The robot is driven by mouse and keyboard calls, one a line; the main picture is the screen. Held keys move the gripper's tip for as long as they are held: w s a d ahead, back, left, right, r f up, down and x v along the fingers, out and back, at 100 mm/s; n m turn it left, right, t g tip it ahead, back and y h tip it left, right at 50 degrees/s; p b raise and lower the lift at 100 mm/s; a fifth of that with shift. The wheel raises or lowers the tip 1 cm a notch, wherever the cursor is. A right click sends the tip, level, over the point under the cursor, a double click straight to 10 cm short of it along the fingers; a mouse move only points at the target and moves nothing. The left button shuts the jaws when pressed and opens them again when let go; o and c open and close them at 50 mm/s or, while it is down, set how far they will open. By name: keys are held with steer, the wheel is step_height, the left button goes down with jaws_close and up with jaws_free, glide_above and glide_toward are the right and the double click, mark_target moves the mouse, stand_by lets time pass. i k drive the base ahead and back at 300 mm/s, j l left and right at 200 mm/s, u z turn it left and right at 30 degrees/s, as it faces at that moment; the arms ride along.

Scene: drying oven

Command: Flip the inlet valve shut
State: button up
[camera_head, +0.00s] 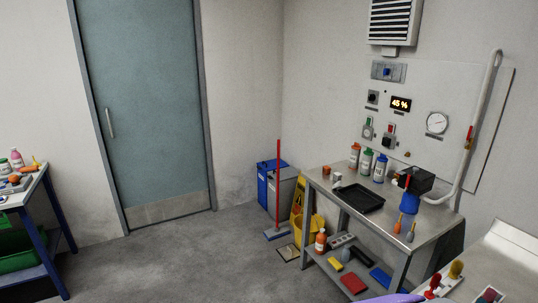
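A small valve with a red lever (470,132) sits on the white pipe (481,110) on the right wall. The lever looks roughly in line with the pipe, though it is too small to read its exact angle. A brass-coloured part shows just below the lever. My gripper is not in view.
On the workbench are a black tray (357,198), several bottles and a blue container (411,203). A wall panel above has a display reading 45 % (401,104) and a gauge (437,122). A second table (500,262) stands at lower right. The floor (180,265) at centre-left is clear.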

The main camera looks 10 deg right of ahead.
mark_target(469, 136)
steer(key=i+z, duration=0.4)
steer(key=i+j+z, duration=0.1)
steer(key=i+z, duration=0.45)
steer(key=z, duration=0.2)
steer(key=i+z, duration=0.15)
steer(key=z, duration=0.2)
steer(key=i+z, duration=0.15)
steer(key=z, duration=0.25)
